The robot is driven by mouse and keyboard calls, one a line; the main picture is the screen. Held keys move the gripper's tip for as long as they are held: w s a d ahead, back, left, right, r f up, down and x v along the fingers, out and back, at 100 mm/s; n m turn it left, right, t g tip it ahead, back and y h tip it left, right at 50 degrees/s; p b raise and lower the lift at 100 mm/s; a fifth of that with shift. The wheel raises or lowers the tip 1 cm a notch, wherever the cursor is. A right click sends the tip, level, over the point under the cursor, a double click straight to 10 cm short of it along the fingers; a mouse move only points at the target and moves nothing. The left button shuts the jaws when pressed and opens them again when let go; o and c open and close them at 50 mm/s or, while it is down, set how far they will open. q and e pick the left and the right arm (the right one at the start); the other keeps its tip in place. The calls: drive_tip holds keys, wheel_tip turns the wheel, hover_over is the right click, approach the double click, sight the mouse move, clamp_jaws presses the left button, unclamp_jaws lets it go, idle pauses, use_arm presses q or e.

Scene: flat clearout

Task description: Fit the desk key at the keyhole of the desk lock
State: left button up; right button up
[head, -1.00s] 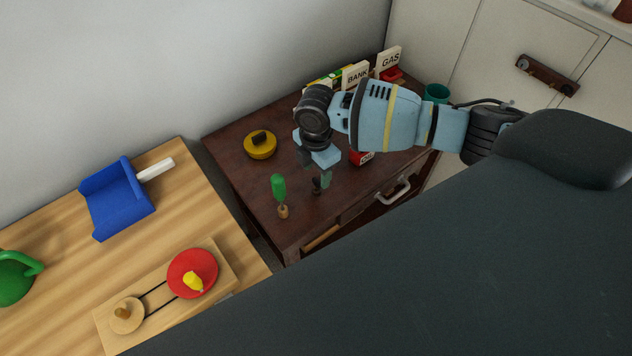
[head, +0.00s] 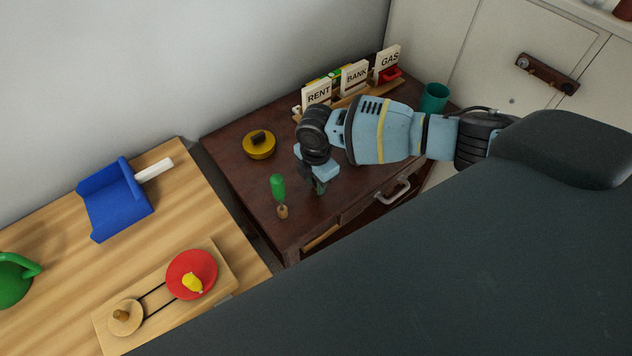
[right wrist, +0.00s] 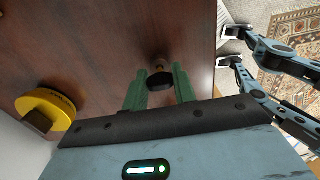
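In the right wrist view, a dark rounded piece (right wrist: 160,80) sits between the two green fingertips. A brassy piece (right wrist: 158,64) shows just beyond it. I cannot tell whether the dark piece is gripped or behind the fingers. Neither the key nor the keyhole can be made out for certain. My left gripper (right wrist: 238,47) is at the right of the wrist view, its fingers apart and empty.
A yellow round piece with a dark knob (head: 259,145) lies on the desk. RENT, BANK and GAS cards (head: 354,77) and a teal cup (head: 434,97) stand at the back. A drawer handle (head: 389,193) juts from the front. A wooden table (head: 190,222) adjoins at left.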

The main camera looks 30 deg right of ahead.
drive_tip(key=shift+c, duration=1.2)
drive_tip(key=shift+r, duration=0.15)
drive_tip(key=shift+r, duration=0.65)
wheel_tip(320, 180, up, 2)
drive_tip(key=shift+s+r, duration=0.1)
drive_tip(key=shift+s, duration=0.05)
use_arm(q)
drive_tip(key=shift+w+a+r+p, duration=0.1)
drive_tip(key=shift+w+r+p, duration=0.25)
drive_tip(key=shift+r+p, duration=0.15)
drive_tip(key=shift+w+r+p, duration=0.3)
drive_tip(key=shift+r+p, duration=0.05)
drive_tip(key=shift+r, duration=0.2)
use_arm(e)
drive_tip(key=s+d, duration=0.2)
drive_tip(key=s, duration=0.5)
drive_tip(key=s+d+r, duration=0.1)
drive_tip(key=s, duration=0.7)
drive_tip(key=shift+s+d, duration=0.15)
drive_tip(key=shift+d, duration=0.2)
drive_tip(key=shift+r, duration=0.1)
